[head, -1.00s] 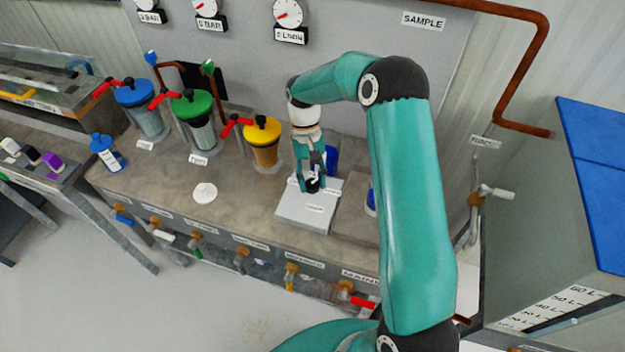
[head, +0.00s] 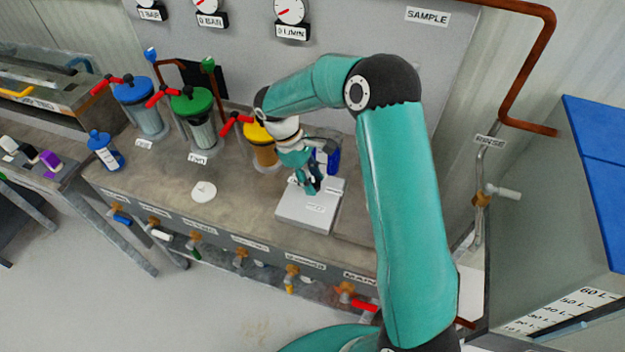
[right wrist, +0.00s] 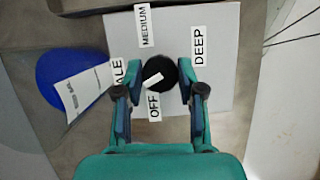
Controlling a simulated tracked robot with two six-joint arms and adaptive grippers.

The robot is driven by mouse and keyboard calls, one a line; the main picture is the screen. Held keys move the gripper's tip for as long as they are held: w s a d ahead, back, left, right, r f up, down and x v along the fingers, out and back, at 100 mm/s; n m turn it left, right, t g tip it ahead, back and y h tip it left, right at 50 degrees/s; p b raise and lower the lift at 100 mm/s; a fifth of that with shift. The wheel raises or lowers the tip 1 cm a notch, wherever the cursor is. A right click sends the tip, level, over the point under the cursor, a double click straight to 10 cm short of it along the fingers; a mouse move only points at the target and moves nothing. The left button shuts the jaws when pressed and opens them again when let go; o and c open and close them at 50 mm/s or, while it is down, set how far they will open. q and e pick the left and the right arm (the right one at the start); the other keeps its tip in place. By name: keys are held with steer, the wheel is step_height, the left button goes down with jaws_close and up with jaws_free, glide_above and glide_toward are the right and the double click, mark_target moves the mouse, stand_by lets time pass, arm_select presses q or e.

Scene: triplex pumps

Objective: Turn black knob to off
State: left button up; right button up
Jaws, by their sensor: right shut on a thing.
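The black knob (right wrist: 163,73) sits on a light grey box (right wrist: 222,72) with labels OFF (right wrist: 154,107), MEDIUM (right wrist: 144,26), DEEP (right wrist: 199,46) and one partly hidden, ending in ALE. The knob's white mark points to the lower left in the right wrist view, between the ALE label and OFF. My right gripper (right wrist: 161,92) is shut on the knob, one finger on each side. In the head view the gripper (head: 312,186) hides most of the knob above the box (head: 305,214). My left gripper is not in view.
A blue container (right wrist: 70,80) stands close beside the box. Yellow (head: 260,145), green (head: 192,115) and blue-lidded (head: 140,105) filter vessels stand to the left on the bench. A white disc (head: 203,191) lies on clear bench surface. Valves line the bench front.

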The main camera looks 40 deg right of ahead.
steer(key=n+h, duration=0.1)
steer(key=n, duration=0.1)
steer(key=n+t+b, duration=0.1)
steer(key=n, duration=0.2)
steer(key=shift+w+a+n+t+h, duration=0.1)
steer(key=shift+w+n+t+h, duration=0.05)
steer(key=shift+n+t+h, duration=0.2)
steer(key=shift+n+t+h+b, duration=0.35)
steer(key=shift+n+t+b, duration=0.25)
steer(key=shift+n, duration=1.35)
steer(key=o, duration=1.1)
steer(key=shift+s, duration=0.2)
steer(key=v, duration=1.2)
steer(key=shift+a, duration=0.1)
